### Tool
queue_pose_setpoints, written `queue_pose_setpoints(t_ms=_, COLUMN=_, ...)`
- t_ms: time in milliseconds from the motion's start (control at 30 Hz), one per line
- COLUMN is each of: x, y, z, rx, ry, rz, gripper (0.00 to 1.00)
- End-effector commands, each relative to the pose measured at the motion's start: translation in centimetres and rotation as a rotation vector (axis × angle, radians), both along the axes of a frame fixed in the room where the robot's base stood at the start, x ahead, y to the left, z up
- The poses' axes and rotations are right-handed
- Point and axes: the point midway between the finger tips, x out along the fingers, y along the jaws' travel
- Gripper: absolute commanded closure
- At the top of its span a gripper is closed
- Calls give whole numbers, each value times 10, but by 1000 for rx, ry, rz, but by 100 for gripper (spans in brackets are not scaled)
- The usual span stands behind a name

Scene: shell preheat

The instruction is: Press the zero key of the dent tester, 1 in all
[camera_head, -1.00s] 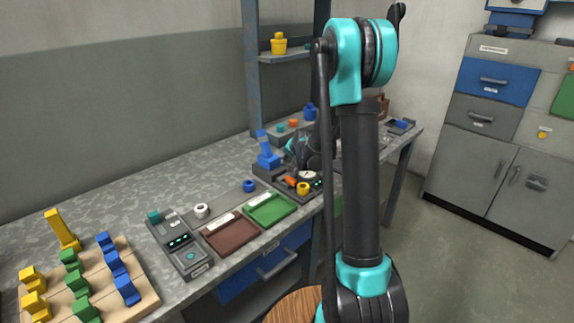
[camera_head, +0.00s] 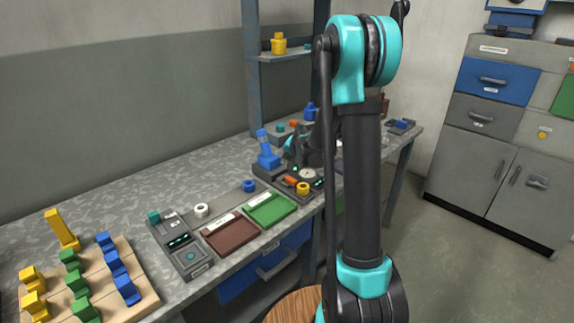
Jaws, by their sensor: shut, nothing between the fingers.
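A dark bench device (camera_head: 270,172) with a blue upright part (camera_head: 267,152), a round dial, and an orange and a yellow part stands on the workbench beyond the green tray. It may be the dent tester; its labels are too small to read. My gripper (camera_head: 314,162) is low over the right back part of this device, partly hidden by my arm. Its fingers look shut and empty; I cannot tell whether they touch a key. A second grey device (camera_head: 186,252) with green display lights and a teal part stands farther left.
A brown tray (camera_head: 231,248) and a green tray (camera_head: 292,210) lie between the two devices. A wooden board (camera_head: 140,275) with yellow, green and blue pieces is at front left. A white ring (camera_head: 201,210) and a blue part (camera_head: 249,186) stand behind the trays.

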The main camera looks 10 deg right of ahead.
Motion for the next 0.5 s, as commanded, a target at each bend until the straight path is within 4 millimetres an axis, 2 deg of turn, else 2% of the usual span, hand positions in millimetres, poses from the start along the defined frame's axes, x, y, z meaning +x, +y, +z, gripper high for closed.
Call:
queue_pose_setpoints(t_ms=333, x=0, y=0, z=2, rx=0, ry=0, rz=0, gripper=100)
queue_pose_setpoints(t_ms=500, x=0, y=0, z=13, rx=0, ry=0, rz=0, gripper=100)
